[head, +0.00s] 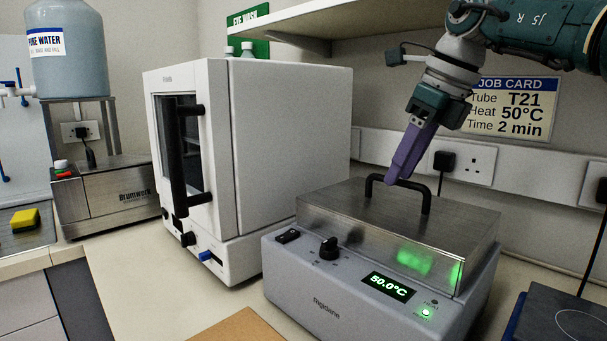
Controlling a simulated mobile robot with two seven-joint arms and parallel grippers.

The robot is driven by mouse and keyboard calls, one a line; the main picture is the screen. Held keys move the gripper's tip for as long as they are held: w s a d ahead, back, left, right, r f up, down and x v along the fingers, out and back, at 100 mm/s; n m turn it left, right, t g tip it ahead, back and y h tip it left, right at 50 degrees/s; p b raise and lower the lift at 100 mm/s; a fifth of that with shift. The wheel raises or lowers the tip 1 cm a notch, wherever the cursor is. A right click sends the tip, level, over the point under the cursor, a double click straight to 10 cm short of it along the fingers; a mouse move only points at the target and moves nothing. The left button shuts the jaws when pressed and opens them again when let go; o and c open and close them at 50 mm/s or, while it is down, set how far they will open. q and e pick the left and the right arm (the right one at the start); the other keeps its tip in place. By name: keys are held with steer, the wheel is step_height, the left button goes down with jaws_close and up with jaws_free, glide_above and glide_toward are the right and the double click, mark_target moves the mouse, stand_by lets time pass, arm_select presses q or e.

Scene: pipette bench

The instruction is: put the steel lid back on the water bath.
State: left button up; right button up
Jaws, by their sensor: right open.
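The steel lid (345,212) is a box-shaped cover with a black bar handle (426,200) on top. It sits level on the grey water bath (330,291), and I see no gap at its front edge. The bath's display reads 50.0°C in green. My right gripper (392,179) comes down from the upper right with its purple fingers at the handle's bar. It is open, and its fingers overlap the bar in this view; I cannot tell whether they touch it. My left gripper is not in view.
A white oven (292,150) stands close to the bath's left. A dark plate device (565,315) is at the lower right. A shelf (370,22) runs along the wall above. A brown board (238,326) lies at the front; bare bench shows left of it.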

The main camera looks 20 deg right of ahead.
steer(key=v, duration=0.5)
steer(key=shift+a, duration=0.1)
